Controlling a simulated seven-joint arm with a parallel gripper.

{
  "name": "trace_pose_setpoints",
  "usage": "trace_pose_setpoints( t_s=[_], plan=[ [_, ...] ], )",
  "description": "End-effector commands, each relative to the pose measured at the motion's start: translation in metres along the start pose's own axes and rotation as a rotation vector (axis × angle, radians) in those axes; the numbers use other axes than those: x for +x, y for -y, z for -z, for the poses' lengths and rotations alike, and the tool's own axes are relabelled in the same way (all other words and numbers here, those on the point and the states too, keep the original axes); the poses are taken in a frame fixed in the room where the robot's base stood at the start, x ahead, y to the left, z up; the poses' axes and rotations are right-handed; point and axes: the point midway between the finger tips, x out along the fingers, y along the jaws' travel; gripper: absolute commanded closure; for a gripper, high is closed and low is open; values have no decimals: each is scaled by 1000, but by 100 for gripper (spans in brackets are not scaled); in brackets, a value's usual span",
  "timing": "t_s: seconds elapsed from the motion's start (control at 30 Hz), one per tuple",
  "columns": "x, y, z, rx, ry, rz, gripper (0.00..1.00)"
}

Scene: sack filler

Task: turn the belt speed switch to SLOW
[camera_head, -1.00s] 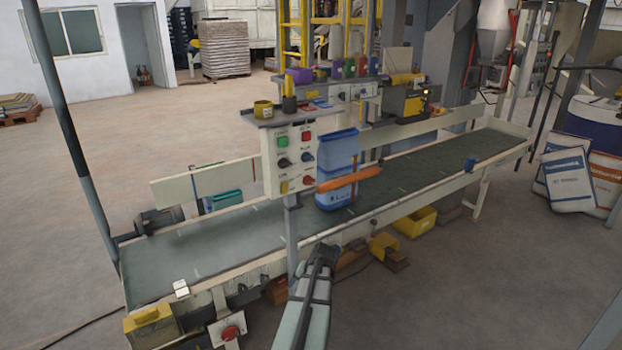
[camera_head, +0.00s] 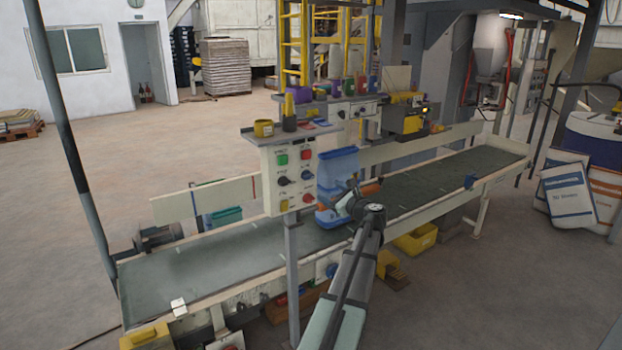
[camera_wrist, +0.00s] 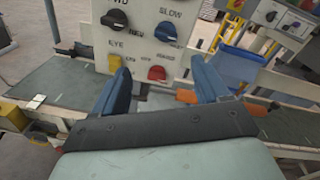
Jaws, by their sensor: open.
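A cream control panel (camera_head: 288,176) stands on a post at the front edge of the conveyor. It carries coloured buttons and knobs. In the wrist view a blue knob (camera_wrist: 166,31) sits below the label SLOW; its exact pointer direction is too small to tell. A black knob (camera_wrist: 115,19) is to its left, with a yellow control (camera_wrist: 115,62) and a red knob (camera_wrist: 157,73) below. The blue knob also shows in the head view (camera_head: 307,174). My gripper (camera_wrist: 160,68) is open and empty, facing the panel, its fingers apart and below the blue knob.
The panel's post (camera_head: 292,280) stands left of my arm.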

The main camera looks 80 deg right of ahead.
Motion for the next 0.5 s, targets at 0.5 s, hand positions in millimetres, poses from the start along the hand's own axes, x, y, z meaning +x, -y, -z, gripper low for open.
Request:
trace_pose_setpoints(
  t_s=[0.5],
  plan=[
    [8,8,-2,427,21,37,26]
  ],
)
